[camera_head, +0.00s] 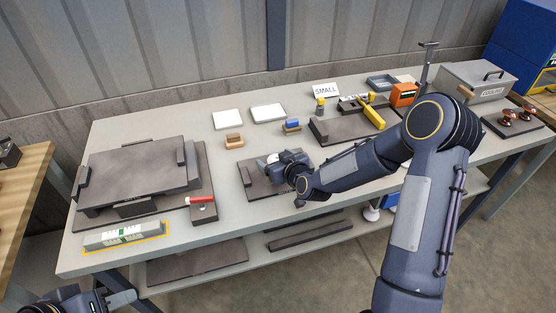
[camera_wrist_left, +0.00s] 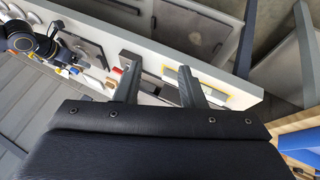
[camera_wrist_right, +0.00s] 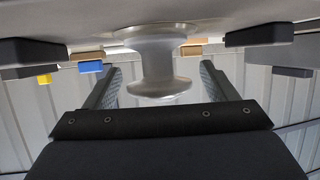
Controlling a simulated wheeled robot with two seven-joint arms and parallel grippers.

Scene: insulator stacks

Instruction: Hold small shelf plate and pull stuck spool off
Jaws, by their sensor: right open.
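The small shelf plate (camera_head: 256,187), a dark flat plate, lies mid-table under my right gripper in the head view; the arm hides part of it. In the right wrist view a grey flanged spool (camera_wrist_right: 158,62) stands on the plate's pale surface (camera_wrist_right: 200,20), seen inverted. My right gripper (camera_wrist_right: 157,88) is open, with one finger on each side of the spool and gaps visible at both sides. In the head view it is low over the plate (camera_head: 277,162). My left gripper (camera_wrist_left: 157,82) is open and empty, off the table's front left corner (camera_head: 122,298).
A large dark plate fixture (camera_head: 140,170) fills the table's left. A red-handled tool (camera_head: 202,202) lies beside it, and a level-like box (camera_head: 125,236) sits at the front edge.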

